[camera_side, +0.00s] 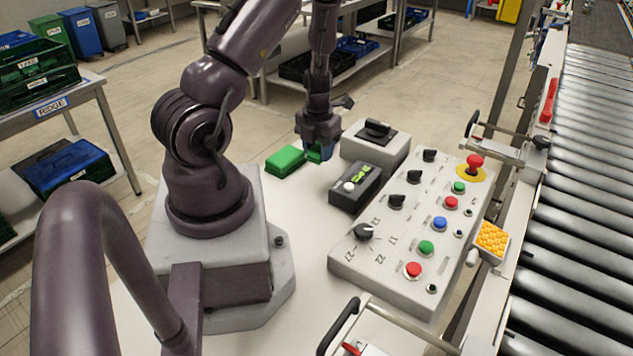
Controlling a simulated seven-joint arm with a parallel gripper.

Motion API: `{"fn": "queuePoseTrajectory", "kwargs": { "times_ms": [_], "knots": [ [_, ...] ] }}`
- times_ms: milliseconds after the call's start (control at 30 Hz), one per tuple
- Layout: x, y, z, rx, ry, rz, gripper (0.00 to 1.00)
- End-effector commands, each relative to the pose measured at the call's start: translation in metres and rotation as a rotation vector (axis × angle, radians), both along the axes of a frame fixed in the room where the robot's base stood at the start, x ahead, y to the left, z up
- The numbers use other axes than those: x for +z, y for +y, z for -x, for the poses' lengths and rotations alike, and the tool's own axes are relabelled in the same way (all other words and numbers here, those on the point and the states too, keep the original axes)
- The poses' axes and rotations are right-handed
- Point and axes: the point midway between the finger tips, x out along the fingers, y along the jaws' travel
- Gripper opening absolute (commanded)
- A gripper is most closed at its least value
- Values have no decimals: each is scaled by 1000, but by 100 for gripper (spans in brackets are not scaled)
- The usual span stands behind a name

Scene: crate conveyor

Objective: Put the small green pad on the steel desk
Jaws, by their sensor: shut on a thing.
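My gripper (321,150) points down low over the pale worktop (306,215), just right of a green block (285,161) lying flat there. It is shut on a small green piece (314,156), which I take to be the small green pad. The fingers hide most of it, and I cannot tell whether it touches the worktop or the block. Metal-framed tables stand at the left (92,92) and at the back (345,68); I cannot tell which surface is the steel desk.
A black box (355,187) and a grey switch box (375,145) stand close right of my gripper. A sloped control panel (395,265) with buttons and knobs fills the front right. A roller conveyor (580,200) runs along the right. Crates (70,165) crowd the left table.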

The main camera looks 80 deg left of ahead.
Motion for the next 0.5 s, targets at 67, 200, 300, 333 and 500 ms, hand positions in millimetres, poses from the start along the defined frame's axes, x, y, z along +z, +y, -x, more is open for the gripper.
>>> {"fn": "queuePoseTrajectory", "kwargs": {
  "times_ms": [67, 200, 300, 333, 500],
  "knots": [
    [-8, 0, 0, 1, 1, 2, 19],
    [-28, 0, 0, 0, 1, 3, 19],
    [-37, 0, 0, 0, 0, 1, 19],
    [-39, 0, 0, 0, -1, 1, 19],
    [-39, 0, -1, -2, -1, 0, 19]
  ]
}}
